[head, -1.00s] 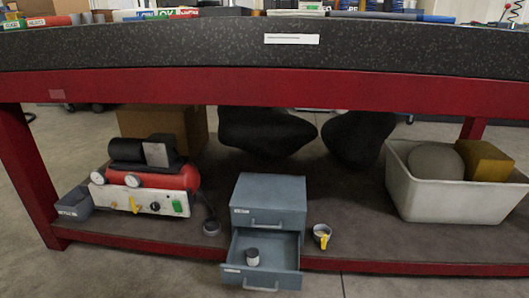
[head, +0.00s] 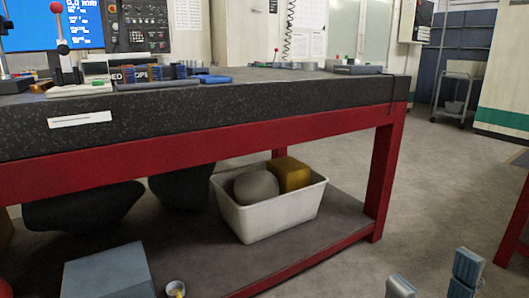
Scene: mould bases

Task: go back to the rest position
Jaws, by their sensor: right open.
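My right gripper (head: 433,279) shows at the bottom right edge of the head view. Only its two blue-grey fingertips are in the picture. They stand apart with nothing between them, over the bare floor to the right of the workbench. The rest of the gripper and its arm are cut off by the frame. My left gripper is not in view.
The red-framed workbench (head: 385,178) with a dark stone top fills the left and middle. On its lower shelf are a white bin (head: 270,218), a blue-grey drawer cabinet (head: 110,275) and a small cup (head: 175,288). Floor (head: 450,185) to the right is clear.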

